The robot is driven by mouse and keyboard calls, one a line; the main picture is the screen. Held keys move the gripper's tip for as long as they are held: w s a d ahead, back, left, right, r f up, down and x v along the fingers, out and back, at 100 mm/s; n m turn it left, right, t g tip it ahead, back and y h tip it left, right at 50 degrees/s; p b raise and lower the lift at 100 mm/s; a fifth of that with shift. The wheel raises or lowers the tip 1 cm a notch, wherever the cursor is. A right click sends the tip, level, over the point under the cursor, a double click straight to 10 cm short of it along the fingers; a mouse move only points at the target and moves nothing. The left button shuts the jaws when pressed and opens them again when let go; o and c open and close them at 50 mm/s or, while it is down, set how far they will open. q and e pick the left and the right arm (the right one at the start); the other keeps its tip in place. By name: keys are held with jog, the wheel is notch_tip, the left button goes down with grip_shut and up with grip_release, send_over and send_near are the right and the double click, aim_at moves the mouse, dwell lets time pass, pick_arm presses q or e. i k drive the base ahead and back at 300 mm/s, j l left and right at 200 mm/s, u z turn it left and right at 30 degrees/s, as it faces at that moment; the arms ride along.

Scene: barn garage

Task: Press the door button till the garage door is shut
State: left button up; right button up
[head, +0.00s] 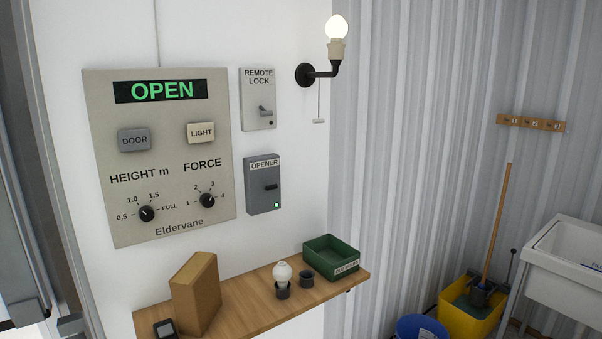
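The door button (135,140) is a grey square marked DOOR on the left of a beige control panel (222,160) on the white wall. The panel's display (160,91) reads OPEN in green letters. A lighter LIGHT button (201,132) is to its right. Below are a HEIGHT m knob (147,214) and a FORCE knob (207,200). The garage door itself cannot be made out. Neither of my grippers is in view.
A wooden shelf (235,310) below the panel holds a brown box (194,294), a spare bulb (282,272) and a green tray (319,263). A REMOTE LOCK switch (258,99) and lit wall lamp (337,42) are right of the panel. A sink (565,265) stands far right.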

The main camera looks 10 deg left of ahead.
aim_at(134, 139)
jog(key=u, duration=1.3)
